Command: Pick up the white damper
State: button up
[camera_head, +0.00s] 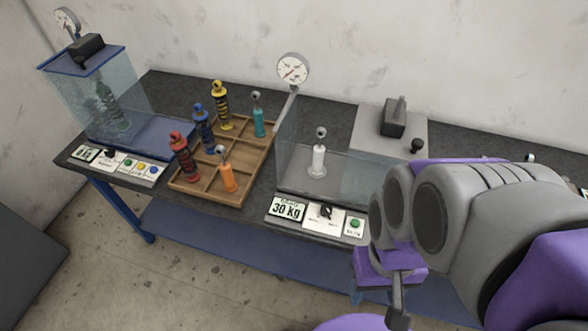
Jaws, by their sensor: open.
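The white damper (318,158) stands upright inside the clear glass box (290,150) at the middle of the bench, with a metal ring at its top. My gripper (397,300) is at the lower right, in front of the bench and well apart from the damper. It is open, with nothing seen between its fingers. My grey and purple arm hides the right part of the bench and part of the glass box's right side.
A wooden tray (183,186) left of the box holds several coloured dampers. A gauge (292,69) stands behind it. A control panel reading 30 Kg (287,209) fronts the box. Another glass case (80,95) stands far left.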

aim_at(317, 170)
jog(key=u, duration=0.4)
jog(key=l+u, duration=0.1)
jog(key=u, duration=0.7)
jog(key=l+u, duration=0.1)
jog(key=u, duration=0.25)
jog(key=k+l+u, duration=0.1)
jog(key=k+l, duration=0.2)
jog(key=l, duration=0.15)
jog(key=k+l+u, duration=0.1)
jog(key=k+l, duration=0.25)
